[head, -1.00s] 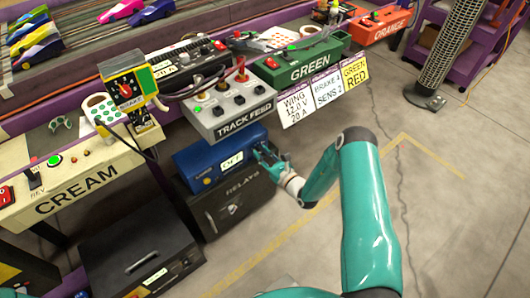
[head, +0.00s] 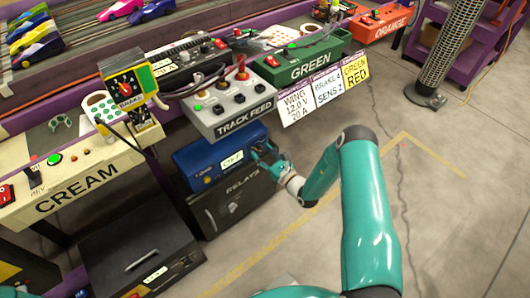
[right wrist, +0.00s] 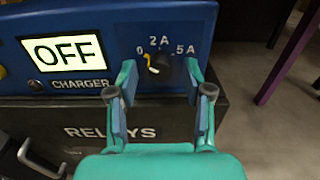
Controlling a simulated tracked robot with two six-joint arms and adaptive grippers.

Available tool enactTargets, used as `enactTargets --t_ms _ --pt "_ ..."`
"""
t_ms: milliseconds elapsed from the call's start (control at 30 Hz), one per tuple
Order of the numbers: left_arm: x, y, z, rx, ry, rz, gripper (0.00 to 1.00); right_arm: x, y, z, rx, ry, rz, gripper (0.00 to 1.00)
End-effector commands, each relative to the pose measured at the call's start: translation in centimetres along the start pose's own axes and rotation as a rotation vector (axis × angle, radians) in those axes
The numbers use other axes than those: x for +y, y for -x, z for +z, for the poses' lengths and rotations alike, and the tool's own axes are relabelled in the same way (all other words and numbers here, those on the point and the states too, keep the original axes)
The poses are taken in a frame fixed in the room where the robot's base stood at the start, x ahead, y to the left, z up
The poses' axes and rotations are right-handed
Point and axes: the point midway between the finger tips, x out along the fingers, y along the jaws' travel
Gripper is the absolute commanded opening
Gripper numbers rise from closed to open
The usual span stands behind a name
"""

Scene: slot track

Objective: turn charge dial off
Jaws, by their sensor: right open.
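The blue charger (head: 205,172) sits on the dark relays box, and its display (right wrist: 62,50) reads OFF. Its black charge dial (right wrist: 160,66) is on the front panel below the marks 0, 2A and 5A. The dial's yellow pointer leans up and left, toward the 0 side. In the right wrist view my right gripper (right wrist: 160,82) is open, with one finger on each side of the dial and a visible gap to it. In the head view the right gripper (head: 264,158) is at the charger's right end and hides the dial. My left gripper is not in view.
The relays box (head: 235,200) is directly below the charger. The track feed box (head: 236,103) with switches and a red-topped lever is above. The cream station (head: 75,185) stands to the left. Open floor (head: 330,235) lies to the right.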

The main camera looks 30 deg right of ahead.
Motion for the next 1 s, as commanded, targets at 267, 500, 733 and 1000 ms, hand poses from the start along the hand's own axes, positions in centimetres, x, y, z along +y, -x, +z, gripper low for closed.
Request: enactTargets --t_ms 267,500,733,1000 --pt "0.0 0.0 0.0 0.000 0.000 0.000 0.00 -0.1 3.1 -0.1 0.002 -0.003 -0.003 0.51" --pt "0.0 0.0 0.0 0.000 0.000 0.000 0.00 -0.2 8.0 -0.2 0.004 -0.003 -0.004 0.51" --pt "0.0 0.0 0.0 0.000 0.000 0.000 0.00 -0.1 11.2 -0.2 0.004 -0.002 -0.003 0.51" --pt "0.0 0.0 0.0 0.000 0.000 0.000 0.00 0.0 11.9 -0.2 0.003 0.000 -0.001 0.51"
